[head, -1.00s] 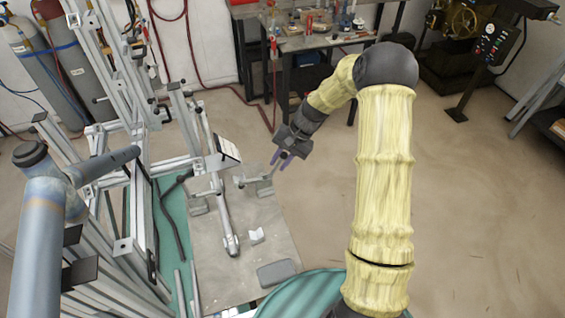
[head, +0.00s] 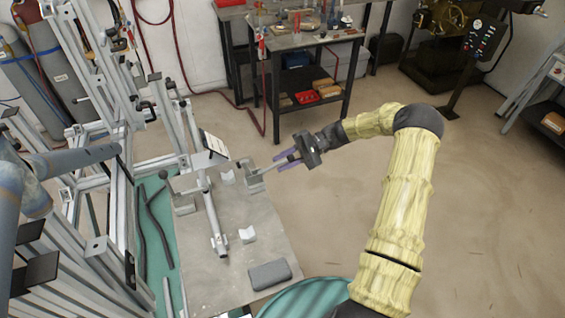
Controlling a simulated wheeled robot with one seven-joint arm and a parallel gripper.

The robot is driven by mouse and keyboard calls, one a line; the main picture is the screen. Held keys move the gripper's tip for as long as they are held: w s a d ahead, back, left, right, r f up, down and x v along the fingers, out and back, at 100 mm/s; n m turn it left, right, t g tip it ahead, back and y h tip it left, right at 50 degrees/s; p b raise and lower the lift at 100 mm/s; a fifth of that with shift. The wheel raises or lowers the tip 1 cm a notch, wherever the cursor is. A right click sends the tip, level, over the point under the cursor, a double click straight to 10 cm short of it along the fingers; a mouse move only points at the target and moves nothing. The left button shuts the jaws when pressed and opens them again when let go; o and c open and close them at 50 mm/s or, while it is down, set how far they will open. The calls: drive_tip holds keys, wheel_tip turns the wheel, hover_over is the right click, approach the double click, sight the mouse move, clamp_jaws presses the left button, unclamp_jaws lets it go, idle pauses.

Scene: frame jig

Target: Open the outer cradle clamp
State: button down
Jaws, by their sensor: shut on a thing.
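The outer cradle clamp (head: 254,181) is a grey metal piece at the right edge of the grey plate (head: 268,228), in the head view. Its thin lever (head: 270,168) reaches out to the right, past the plate's edge. My gripper (head: 279,162), with purple fingers, points left and is shut on the end of this lever. The fingers cover part of the lever's end. A second clamp (head: 184,205) stands at the plate's left side, with a dark-knobbed lever. A grey tube (head: 212,215) lies between the two clamps.
A tall metal frame (head: 128,120) stands at the left. A workbench (head: 300,40) is at the back. The floor to the right is clear.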

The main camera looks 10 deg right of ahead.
drive_tip(key=shift+f, duration=0.25)
drive_tip(key=c, duration=1.5)
unclamp_jaws()
drive_tip(key=shift+d+r, duration=0.1)
drive_tip(key=b+v, duration=0.4)
drive_tip(key=v, duration=1.3)
drive_tip(key=shift+d+f+b, duration=0.25)
drive_tip(key=shift+f+b, duration=0.05)
drive_tip(key=shift+b, duration=0.05)
drive_tip(key=shift+d, duration=0.1)
